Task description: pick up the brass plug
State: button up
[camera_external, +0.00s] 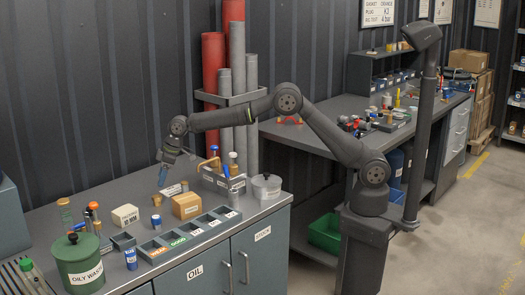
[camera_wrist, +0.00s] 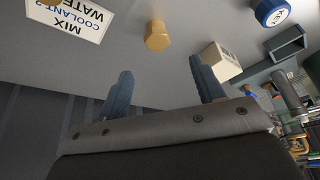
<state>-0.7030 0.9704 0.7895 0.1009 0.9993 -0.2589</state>
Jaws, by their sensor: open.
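The brass plug (camera_wrist: 157,36) has a hexagonal head and stands on the grey bench, ahead of my finger gap in the wrist view. In the external view, it appears as a small golden piece (camera_external: 157,200) on the left bench. My gripper (camera_wrist: 160,68) is open, with two blue-grey fingers spread apart and nothing between them. In the external view, my gripper (camera_external: 164,178) points down above the bench, near the plug and apart from it.
A white card (camera_wrist: 75,18) lies left of the plug. A white box (camera_external: 125,215), a tan box (camera_external: 186,206) and a blue can (camera_external: 131,259) stand nearby. A compartment tray (camera_external: 190,238) lies along the front. A green oily-waste can (camera_external: 80,265) stands front left.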

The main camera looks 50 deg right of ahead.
aim_at(157, 196)
jog(key=x, duration=0.4)
jog(key=shift+a+f, duration=0.1)
jog(key=shift+f, duration=0.15)
jog(key=shift+d+x, duration=0.15)
jog(key=shift+x, duration=1.2)
jog(key=shift+d+x, duration=0.1)
jog(key=shift+x, duration=1.2)
jog(key=c, duration=1.1)
